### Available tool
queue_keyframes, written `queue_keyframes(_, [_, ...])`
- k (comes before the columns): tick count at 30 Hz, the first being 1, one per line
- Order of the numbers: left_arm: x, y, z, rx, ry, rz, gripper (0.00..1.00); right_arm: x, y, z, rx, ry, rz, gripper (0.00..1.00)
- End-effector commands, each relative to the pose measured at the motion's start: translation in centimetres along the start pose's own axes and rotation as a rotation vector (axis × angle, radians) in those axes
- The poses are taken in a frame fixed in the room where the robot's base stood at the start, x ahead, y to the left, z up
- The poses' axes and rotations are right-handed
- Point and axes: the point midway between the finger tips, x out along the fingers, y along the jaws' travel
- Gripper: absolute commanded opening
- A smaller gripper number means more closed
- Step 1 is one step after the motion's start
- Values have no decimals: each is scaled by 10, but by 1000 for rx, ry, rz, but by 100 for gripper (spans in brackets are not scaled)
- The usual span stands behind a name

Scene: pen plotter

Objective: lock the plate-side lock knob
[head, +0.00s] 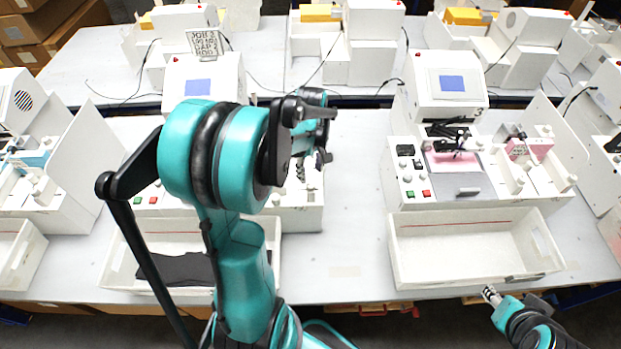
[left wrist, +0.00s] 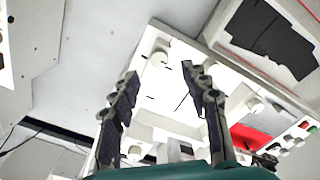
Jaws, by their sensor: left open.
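The white pen plotter (head: 225,68) in front of me is largely hidden by my left arm in the head view. My left gripper (head: 312,172) hangs over its right side. In the left wrist view, my left gripper (left wrist: 160,75) is open and empty. A round white knob (left wrist: 160,48) lies just beyond and between its fingertips, on the white deck (left wrist: 165,100).
A white tray (head: 272,245) with a black sheet (head: 178,268) stands before this plotter. A second plotter (head: 445,75) and an empty tray (head: 398,262) stand to the right. The bench (head: 350,185) between them is clear. More plotters and cables line the back bench.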

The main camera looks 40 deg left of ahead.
Motion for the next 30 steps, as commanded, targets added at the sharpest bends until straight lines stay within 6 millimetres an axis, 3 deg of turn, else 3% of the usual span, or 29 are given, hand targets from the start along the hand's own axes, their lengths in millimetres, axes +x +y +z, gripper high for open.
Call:
queue_keyframes(9, [52, 0, 0, 3, 1, 2, 46, 7, 0, 5, 0, 0, 0, 42])
queue_keyframes(21, [62, 0, 0, 4, 2, 2, 46, 8, 0, 5, 0, 0, 0, 42])
queue_keyframes(22, [62, 0, 0, 4, 2, 2, 43, 8, 0, 5, 0, 0, 0, 42])
queue_keyframes(27, [62, 0, 0, 4, 2, 2, 0, 8, 0, 5, 0, 0, 0, 42])
queue_keyframes(30, [62, 0, 0, 4, 2, 2, 0, 8, 0, 5, 0, 0, 0, 42])
